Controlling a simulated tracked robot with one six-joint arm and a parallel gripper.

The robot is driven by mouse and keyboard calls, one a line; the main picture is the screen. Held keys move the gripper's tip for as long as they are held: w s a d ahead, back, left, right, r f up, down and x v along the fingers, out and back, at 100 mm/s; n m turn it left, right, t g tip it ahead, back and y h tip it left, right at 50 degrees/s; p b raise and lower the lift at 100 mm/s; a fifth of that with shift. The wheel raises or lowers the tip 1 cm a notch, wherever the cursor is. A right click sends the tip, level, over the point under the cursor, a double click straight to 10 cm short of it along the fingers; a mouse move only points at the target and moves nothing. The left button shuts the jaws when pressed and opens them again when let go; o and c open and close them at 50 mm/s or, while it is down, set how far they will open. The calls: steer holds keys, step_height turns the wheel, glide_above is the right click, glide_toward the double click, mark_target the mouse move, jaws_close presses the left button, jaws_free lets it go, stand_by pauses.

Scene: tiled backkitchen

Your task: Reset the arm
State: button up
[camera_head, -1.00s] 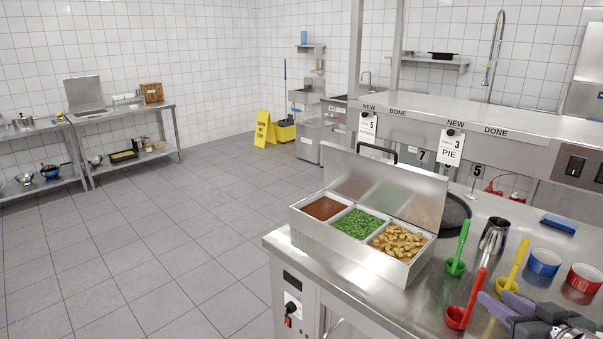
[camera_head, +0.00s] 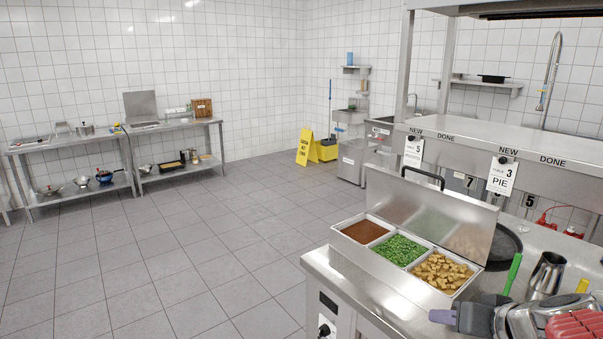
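My gripper (camera_head: 444,316) shows at the bottom right, cut off by the lower edge. It has a purple tip, a dark grey finger and a silver body behind. It points left, in front of the steel food container (camera_head: 455,207) with its raised lid. Only one finger shows clearly, so I cannot tell whether it is open or shut. I see nothing held in it.
The container holds brown sauce (camera_head: 365,231), peas (camera_head: 401,249) and golden chunks (camera_head: 442,271). A green ladle handle (camera_head: 512,272) and a steel jug (camera_head: 547,274) stand close behind my gripper. The tiled floor (camera_head: 200,255) at left is clear.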

steer(key=s+a+n+g+h, duration=0.1)
steer(key=s+a+g, duration=0.3)
steer(key=s+a, duration=0.9)
steer(key=shift+s+a+f+n, duration=0.3)
steer(key=shift+a+n, duration=0.1)
steer(key=shift+n, duration=0.2)
stand_by(0.5)
